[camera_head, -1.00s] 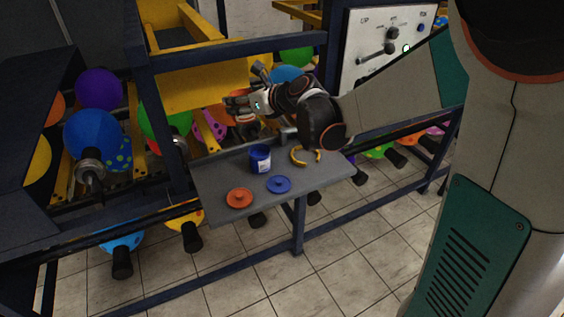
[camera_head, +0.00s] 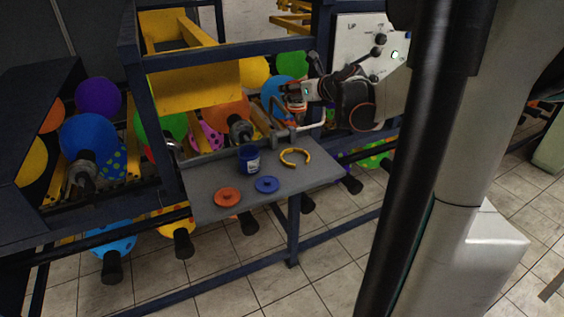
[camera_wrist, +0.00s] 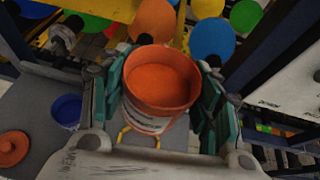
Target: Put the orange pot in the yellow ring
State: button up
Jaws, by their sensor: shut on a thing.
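The orange pot (camera_wrist: 160,75) is upright between the green-padded fingers of my gripper (camera_wrist: 162,92) in the wrist view, its open top facing the camera. My gripper is shut on it. In the head view my gripper (camera_head: 295,98) is raised above the back right of the grey shelf, and the pot is mostly hidden by it. The yellow ring (camera_head: 295,150) lies open-sided and empty on the shelf, below and in front of my gripper. In the wrist view, parts of the ring (camera_wrist: 124,133) show below the pot, which hides the rest.
A blue pot (camera_head: 249,160) stands on the grey shelf (camera_head: 210,179), left of the ring. An orange lid (camera_head: 227,197) and a blue lid (camera_head: 267,184) lie nearer the front. A control panel (camera_head: 355,45) is behind the arm. Balloons fill the frame behind.

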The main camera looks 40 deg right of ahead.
notch_tip(320, 180, down, 20)
jog(key=b, duration=0.7)
jog(key=shift+f, duration=0.1)
jog(key=o, duration=1.2)
jog(key=shift+s+r, duration=0.3)
jog(key=shift+s, duration=0.05)
jog(key=p+v, duration=0.3)
jog(key=v, duration=0.8)
jog(key=shift+s, duration=0.15)
jog(key=shift+r, duration=0.1)
